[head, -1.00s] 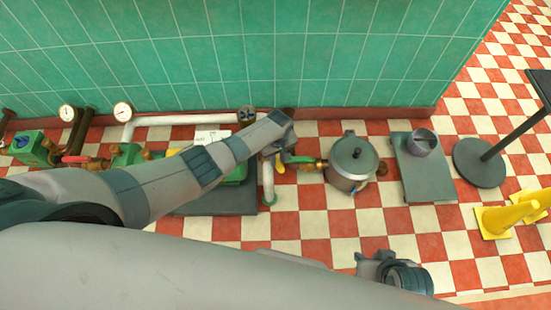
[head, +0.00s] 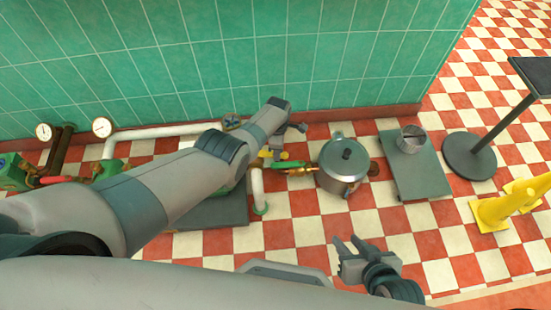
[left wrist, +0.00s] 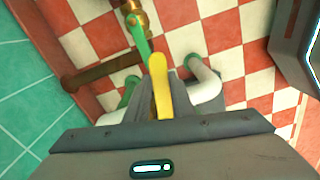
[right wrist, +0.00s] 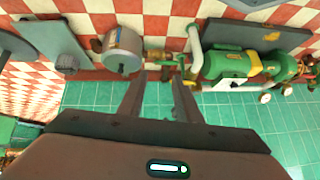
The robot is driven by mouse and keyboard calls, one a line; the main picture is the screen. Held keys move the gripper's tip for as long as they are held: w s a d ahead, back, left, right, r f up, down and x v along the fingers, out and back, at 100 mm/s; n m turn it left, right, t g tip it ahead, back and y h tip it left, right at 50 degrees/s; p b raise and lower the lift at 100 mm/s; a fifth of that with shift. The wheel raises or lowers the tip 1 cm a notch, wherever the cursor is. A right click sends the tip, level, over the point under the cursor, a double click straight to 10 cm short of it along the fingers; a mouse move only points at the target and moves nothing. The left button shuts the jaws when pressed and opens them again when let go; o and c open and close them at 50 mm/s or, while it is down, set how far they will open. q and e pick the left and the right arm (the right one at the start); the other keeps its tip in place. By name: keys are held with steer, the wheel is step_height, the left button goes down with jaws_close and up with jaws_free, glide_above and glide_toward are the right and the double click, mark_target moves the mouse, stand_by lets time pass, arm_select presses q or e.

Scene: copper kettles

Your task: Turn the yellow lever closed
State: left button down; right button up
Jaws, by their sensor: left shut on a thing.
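The yellow lever (left wrist: 160,85) is between the fingers of my left gripper (left wrist: 157,88) in the left wrist view. The gripper is shut on it. In the head view only small yellow bits of the lever (head: 284,155) show under my left gripper (head: 280,148), and its pivot is hidden. A green handle (left wrist: 139,38) on a brass fitting (left wrist: 136,15) lies just beyond the lever. My right gripper (head: 350,245) is empty, with its fingers apart, above the floor at the lower middle. Its spread fingers also show in the right wrist view (right wrist: 158,80).
A steel kettle (head: 330,183) stands right of the valve. A grey plate (head: 415,175) with a metal cup (head: 411,139), a stand (head: 470,157) and yellow cones (head: 492,213) are further right. White pipes (head: 165,131) run along the tiled wall. The front floor is clear.

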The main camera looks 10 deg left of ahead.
arm_select(q)
steer(key=shift+w+a+n+b, duration=0.2)
steer(key=shift+w+n+b, duration=0.2)
steer(key=shift+w+n, duration=0.15)
steer(key=shift+w+a+n+b, duration=0.15)
steer(key=shift+w+n+b, duration=0.3)
steer(key=shift+n, duration=0.3)
arm_select(e)
steer(key=shift+w+a+r+t+y, duration=0.3)
steer(key=shift+w+a+r+t, duration=0.35)
steer(key=shift+w+r+t, duration=0.15)
steer(key=shift+w+a+r+t+y, duration=0.3)
steer(key=shift+w+a+r+t, duration=0.4)
steer(key=shift+w, duration=0.2)
arm_select(q)
steer(key=c, duration=1.5)
jaws_free()
steer(key=shift+r, duration=0.15)
